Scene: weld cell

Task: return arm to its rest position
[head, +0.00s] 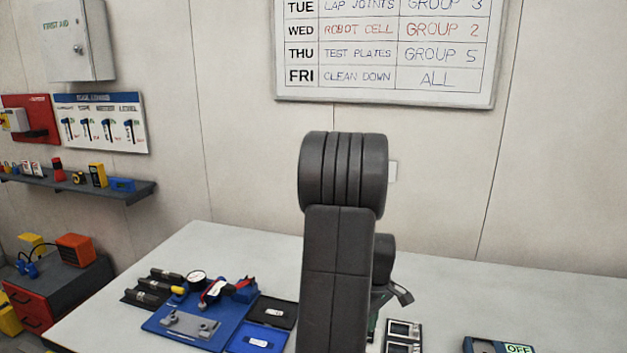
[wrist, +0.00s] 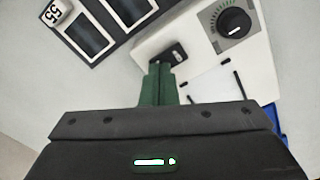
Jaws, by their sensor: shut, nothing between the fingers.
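My arm (head: 338,270) rises dark and upright in the middle of the head view, in front of the table. My gripper (wrist: 158,68) shows in the wrist view as two dark green fingers pressed together, with nothing between them. Its dark body with a small lit strip fills the bottom of that view. In the head view the arm hides most of the gripper. The fingers point toward a white panel that carries a round black dial (wrist: 235,22) and a small black part (wrist: 175,54). I cannot tell how far the fingertips are from it.
The pale table (head: 450,290) holds a blue tray (head: 245,310) with a gauge and metal parts at left. A black-framed unit (head: 403,330) stands just right of my arm, and a device marked OFF (head: 517,348) farther right. A wall shelf (head: 80,183) is at left.

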